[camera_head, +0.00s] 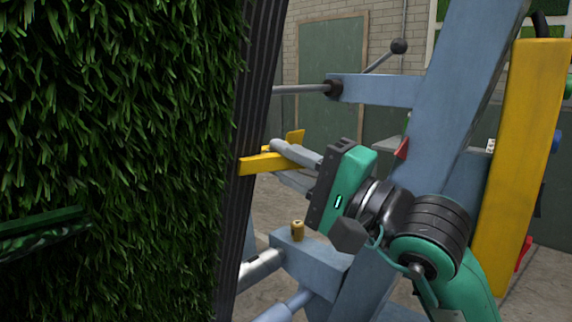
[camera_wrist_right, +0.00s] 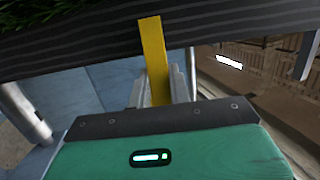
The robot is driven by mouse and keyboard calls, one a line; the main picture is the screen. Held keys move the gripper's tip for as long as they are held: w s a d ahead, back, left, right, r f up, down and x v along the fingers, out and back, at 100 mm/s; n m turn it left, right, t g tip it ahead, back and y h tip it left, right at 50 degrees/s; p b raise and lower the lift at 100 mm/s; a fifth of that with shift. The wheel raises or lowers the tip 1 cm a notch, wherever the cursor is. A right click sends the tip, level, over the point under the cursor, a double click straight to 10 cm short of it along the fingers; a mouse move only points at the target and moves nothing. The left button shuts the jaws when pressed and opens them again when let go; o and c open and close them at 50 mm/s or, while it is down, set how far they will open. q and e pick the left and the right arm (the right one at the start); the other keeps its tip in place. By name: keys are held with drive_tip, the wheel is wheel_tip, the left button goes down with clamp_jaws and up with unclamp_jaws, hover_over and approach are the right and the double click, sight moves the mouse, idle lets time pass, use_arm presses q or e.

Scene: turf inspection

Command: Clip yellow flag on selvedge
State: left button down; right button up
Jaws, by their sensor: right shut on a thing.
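The yellow flag (camera_head: 262,164) is held between the fingers of my right gripper (camera_head: 276,161), which is shut on it. Its left end overlaps the black ribbed selvedge (camera_head: 257,90) at the right edge of the green turf (camera_head: 110,130). In the right wrist view the yellow flag (camera_wrist_right: 153,55) reaches across the dark selvedge (camera_wrist_right: 90,45), with the right gripper (camera_wrist_right: 158,88) just below that band. Whether the flag is clipped on or only in front of the selvedge I cannot tell. My left gripper is not in view.
A blue-grey frame (camera_head: 450,100) stands behind and right of my right gripper, with a grey bar (camera_head: 300,89) reaching towards the turf. A yellow post (camera_head: 530,150) is at the right. A dark green piece (camera_head: 40,232) crosses the turf at the left; I cannot tell what it is.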

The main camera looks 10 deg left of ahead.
idle(0.4)
drive_tip(key=o, duration=0.9)
drive_tip(key=shift+s+d+r, duration=0.1)
drive_tip(key=shift+s+d, duration=0.05)
